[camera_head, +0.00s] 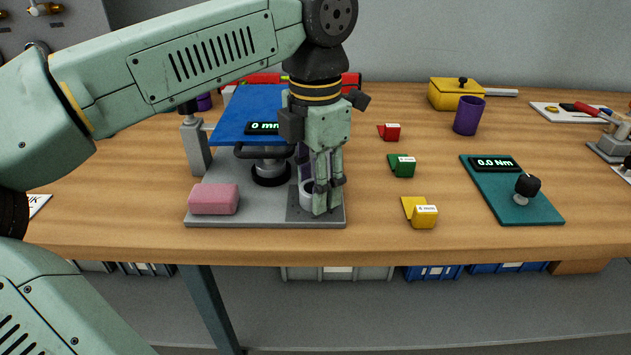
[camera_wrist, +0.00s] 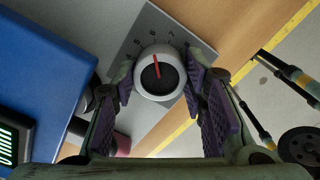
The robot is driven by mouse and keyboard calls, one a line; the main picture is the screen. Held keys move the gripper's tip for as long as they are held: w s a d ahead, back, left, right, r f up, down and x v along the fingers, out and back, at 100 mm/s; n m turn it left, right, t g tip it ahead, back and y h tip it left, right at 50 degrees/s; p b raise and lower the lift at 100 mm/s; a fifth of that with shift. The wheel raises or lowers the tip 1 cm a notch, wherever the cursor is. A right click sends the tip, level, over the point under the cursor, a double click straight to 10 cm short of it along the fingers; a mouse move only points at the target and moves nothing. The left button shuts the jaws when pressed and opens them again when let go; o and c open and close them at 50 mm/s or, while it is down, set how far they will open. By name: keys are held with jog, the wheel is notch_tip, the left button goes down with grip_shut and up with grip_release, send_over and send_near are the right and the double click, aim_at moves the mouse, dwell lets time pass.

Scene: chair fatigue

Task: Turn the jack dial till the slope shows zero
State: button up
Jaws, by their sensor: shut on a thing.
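The jack dial (camera_wrist: 168,87) is a round white knob with a dark centre and a red pointer, on a grey plate marked with numbers. Its pointer aims up and slightly left in the wrist view. My gripper (camera_wrist: 161,82) is shut on the dial, one purple-padded finger on each side. In the head view my gripper (camera_head: 322,198) points down and hides most of the dial (camera_head: 306,195). A blue panel (camera_head: 262,103) sits over the jack (camera_head: 270,172). I cannot make out a slope reading.
A pink block (camera_head: 213,199) lies on the grey base plate (camera_head: 260,221), left of the dial. Red, green and yellow labelled pieces (camera_head: 424,217) lie to the right. Beyond are a teal torque board (camera_head: 512,200), a purple cup (camera_head: 468,115) and a yellow box (camera_head: 450,95).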

jog(key=o, duration=1.2)
jog(key=shift+c, duration=0.2)
jog(key=shift+r, duration=4)
jog(key=shift+f, duration=0.1)
